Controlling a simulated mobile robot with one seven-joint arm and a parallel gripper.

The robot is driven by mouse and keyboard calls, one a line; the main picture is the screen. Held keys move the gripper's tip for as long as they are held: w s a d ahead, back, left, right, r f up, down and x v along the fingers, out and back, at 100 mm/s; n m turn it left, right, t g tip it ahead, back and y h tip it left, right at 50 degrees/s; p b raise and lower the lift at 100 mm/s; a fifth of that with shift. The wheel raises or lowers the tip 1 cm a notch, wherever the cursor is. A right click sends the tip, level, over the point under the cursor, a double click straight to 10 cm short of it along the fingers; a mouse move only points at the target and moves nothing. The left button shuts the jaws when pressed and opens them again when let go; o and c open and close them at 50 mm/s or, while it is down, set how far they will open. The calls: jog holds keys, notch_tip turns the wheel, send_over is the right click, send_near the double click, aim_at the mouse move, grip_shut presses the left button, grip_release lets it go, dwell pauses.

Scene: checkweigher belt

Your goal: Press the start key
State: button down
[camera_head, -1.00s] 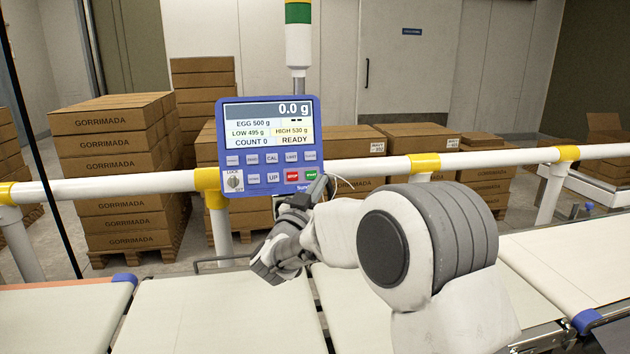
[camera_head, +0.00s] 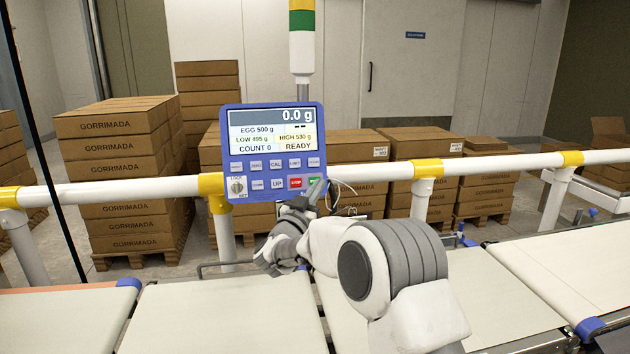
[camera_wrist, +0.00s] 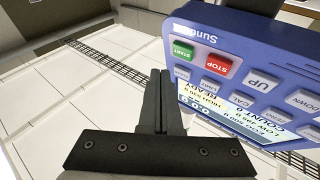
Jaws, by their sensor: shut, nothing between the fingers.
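The blue control panel (camera_head: 233,167) stands on a post behind the belts. Its screen (camera_head: 275,130) reads 0.0 g, COUNT 0 and READY. The green start key (camera_head: 314,181) is at its lower right, partly hidden by my gripper in the head view, beside the red stop key (camera_head: 295,183). In the wrist view the panel is tilted, with the green start key (camera_wrist: 183,51) and red stop key (camera_wrist: 219,66) in clear sight. My gripper (camera_wrist: 160,75) is shut and empty, its fingertips just left of and below the start key. I cannot tell whether they touch it.
A white rail (camera_head: 120,190) with yellow joints runs behind the belts (camera_head: 220,315). A LOCK key switch (camera_head: 237,186) sits at the panel's lower left. Stacked cartons (camera_head: 115,160) stand beyond the rail. A signal tower (camera_head: 302,50) rises behind the panel.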

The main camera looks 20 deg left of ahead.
jog(key=shift+w+a+f, duration=0.2)
jog(key=shift+w+a, duration=0.05)
jog(key=shift+w, duration=0.2)
jog(key=shift+w+a+f, duration=0.15)
jog(key=shift+w+a, duration=0.05)
jog(key=shift+w, duration=0.2)
jog(key=shift+w, duration=0.1)
dwell(1.5)
jog(key=shift+w+a, duration=0.15)
jog(key=shift+w, duration=0.1)
jog(key=shift+w+a+f, duration=0.15)
jog(key=shift+w+a, duration=0.05)
jog(key=shift+w, duration=0.15)
dwell(0.6)
jog(key=shift+s, duration=0.1)
jog(key=shift+s+d+r+b, duration=0.2)
jog(key=shift+s+d+b, duration=0.2)
jog(key=shift+s, duration=0.2)
jog(key=shift+s, duration=0.1)
jog(key=s, duration=0.1)
jog(key=s+d+r, duration=0.1)
jog(key=s+d+b, duration=0.1)
jog(key=s, duration=0.1)
jog(key=shift+s+r, duration=0.1)
jog(key=shift+r, duration=0.1)
dwell(0.4)
